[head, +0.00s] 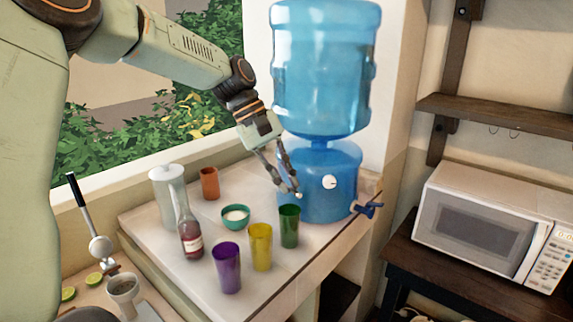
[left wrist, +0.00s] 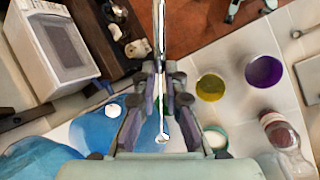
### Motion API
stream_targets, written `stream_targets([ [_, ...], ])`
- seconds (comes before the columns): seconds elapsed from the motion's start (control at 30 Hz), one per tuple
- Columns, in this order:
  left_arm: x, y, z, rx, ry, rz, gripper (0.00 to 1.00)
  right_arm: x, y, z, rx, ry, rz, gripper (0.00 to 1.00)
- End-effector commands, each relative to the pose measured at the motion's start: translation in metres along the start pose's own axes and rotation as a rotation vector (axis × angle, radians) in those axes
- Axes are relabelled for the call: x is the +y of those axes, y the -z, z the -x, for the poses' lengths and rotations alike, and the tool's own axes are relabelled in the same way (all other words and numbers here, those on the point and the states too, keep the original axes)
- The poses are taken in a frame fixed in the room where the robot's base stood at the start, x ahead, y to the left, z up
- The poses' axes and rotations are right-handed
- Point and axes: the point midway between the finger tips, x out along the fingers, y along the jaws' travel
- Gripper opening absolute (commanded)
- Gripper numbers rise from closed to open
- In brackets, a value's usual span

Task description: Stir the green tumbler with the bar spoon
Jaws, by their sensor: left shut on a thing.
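The green tumbler (head: 289,227) stands upright near the front edge of the white counter, beside the water dispenser. My left gripper (head: 290,192) points down just above it. In the left wrist view my left gripper (left wrist: 162,100) is shut on the bar spoon (left wrist: 162,40), a thin pale rod running between its fingers. The spoon is hard to make out in the head view, and I cannot tell whether its lower end is inside the tumbler. The green tumbler is not clear in the left wrist view. My right gripper is not in view.
Close by stand a yellow tumbler (head: 260,247), a purple tumbler (head: 227,268), a teal bowl (head: 235,217) and a bottle (head: 190,238). The blue water dispenser (head: 320,185) is right behind the gripper. An orange cup (head: 209,183) and a pitcher (head: 168,195) stand farther left.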

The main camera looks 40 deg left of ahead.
Motion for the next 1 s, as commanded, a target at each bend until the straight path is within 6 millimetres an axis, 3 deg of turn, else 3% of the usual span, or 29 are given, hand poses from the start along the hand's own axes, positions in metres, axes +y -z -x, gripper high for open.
stream_targets([
  [0.3,-0.018,-0.018,-0.021,0.156,0.327,-0.329,0.0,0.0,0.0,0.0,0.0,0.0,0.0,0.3],
  [0.4,-0.022,-0.018,-0.027,0.184,0.373,-0.379,0.0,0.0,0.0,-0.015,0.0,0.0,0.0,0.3],
  [0.63,-0.027,-0.021,-0.032,0.218,0.447,-0.453,0.0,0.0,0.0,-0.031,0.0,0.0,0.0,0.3],
  [1.0,-0.027,-0.024,-0.03,0.228,0.468,-0.474,0.0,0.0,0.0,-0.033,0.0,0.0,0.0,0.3],
])
